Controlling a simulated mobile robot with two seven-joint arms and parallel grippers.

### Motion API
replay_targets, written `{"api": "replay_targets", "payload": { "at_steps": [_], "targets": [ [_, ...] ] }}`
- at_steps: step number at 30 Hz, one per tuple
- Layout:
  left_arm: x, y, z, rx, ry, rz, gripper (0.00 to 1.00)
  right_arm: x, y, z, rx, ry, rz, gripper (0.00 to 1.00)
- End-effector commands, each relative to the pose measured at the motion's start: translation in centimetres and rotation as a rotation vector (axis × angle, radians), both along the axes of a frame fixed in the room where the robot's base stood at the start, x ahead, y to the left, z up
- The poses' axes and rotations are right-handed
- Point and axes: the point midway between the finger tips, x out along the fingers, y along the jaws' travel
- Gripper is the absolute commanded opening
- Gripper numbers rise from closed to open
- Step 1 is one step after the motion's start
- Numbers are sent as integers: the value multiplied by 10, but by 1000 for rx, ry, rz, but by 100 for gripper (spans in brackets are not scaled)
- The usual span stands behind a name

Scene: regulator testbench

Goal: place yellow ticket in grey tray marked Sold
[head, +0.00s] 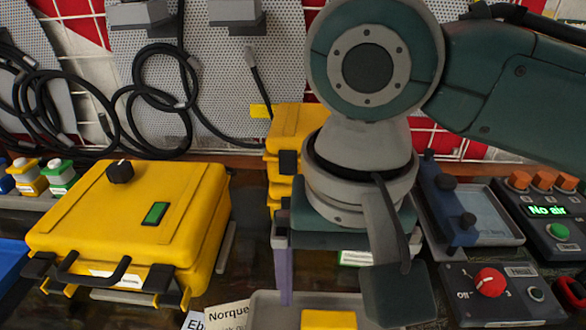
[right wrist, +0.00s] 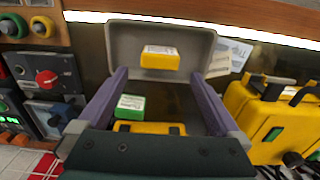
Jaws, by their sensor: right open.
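A yellow ticket (right wrist: 160,57) with a white label lies within the outline of a grey tray (right wrist: 120,36) in the right wrist view. In the head view the same ticket (head: 328,320) and tray (head: 263,303) show at the bottom edge, partly cut off. I cannot read a Sold marking on the tray. My right gripper (right wrist: 156,72) is open, its purple fingers apart, their tips by the tray's near edge. In the head view my right gripper (head: 335,285) is partly hidden by its wrist. My left gripper is not in view.
A green labelled block (right wrist: 130,106) and a partly hidden yellow item (right wrist: 158,128) sit on the bench below the gripper. A yellow case (head: 130,215) stands left. A red-knob panel (head: 505,285) and a "No air" box (head: 548,215) stand right.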

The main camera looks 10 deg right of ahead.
Motion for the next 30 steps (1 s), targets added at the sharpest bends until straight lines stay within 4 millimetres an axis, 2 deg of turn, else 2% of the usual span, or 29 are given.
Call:
{"api": "replay_targets", "payload": {
  "at_steps": [1,6,12,17,21,24,26,28,30],
  "targets": [
    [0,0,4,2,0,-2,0,1,1,14,2,-3,1,100],
    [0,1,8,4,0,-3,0,0,1,41,2,-2,1,100],
    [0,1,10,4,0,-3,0,0,0,53,0,1,0,100],
    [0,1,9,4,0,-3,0,-7,8,49,36,-2,40,100],
    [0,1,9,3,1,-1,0,-27,31,35,162,-43,173,100],
    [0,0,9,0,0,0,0,-43,41,27,257,-121,267,100],
    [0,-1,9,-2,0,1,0,-51,38,23,284,-178,305,100],
    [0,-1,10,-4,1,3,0,-60,26,18,281,-242,334,100],
    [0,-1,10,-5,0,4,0,-71,5,12,242,-290,354,100]
  ]
}}
